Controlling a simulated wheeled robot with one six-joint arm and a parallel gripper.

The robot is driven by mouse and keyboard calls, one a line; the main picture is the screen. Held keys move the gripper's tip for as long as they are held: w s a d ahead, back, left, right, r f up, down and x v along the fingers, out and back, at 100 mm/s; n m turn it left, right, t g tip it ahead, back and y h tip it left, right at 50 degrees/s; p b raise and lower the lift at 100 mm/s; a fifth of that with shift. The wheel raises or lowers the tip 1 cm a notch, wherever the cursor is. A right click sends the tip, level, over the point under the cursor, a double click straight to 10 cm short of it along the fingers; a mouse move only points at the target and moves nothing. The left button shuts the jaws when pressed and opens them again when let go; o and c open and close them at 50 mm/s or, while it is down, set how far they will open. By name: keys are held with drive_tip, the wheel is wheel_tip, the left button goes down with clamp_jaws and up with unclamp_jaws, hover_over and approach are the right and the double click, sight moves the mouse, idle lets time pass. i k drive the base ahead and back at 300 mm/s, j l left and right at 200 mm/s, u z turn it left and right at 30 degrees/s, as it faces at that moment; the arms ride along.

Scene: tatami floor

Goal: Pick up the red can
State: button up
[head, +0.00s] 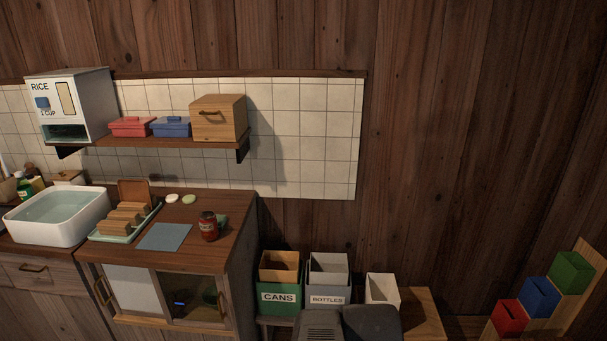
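A red can (208,227) with a dark top and a pale label stands upright on the right part of the wooden counter (222,258). A flat blue-grey mat (165,237) lies to its left, and a small green item is partly hidden behind the can. My gripper does not show in the head view; only dark grey parts, which look like mine, show at the bottom edge.
Left of the mat is a tray (98,238) of brown blocks, then a white basin (58,217) of water. A shelf (175,144) overhangs behind. Bins marked CANS (280,297) and BOTTLES (328,299) stand right of the counter.

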sight(207, 220)
drive_tip(key=i+j+u, duration=0.25)
drive_tip(key=i+j, duration=0.3)
drive_tip(key=j, duration=0.35)
drive_tip(key=i+j+u, duration=0.3)
drive_tip(key=i+j, duration=0.35)
drive_tip(key=j, duration=0.1)
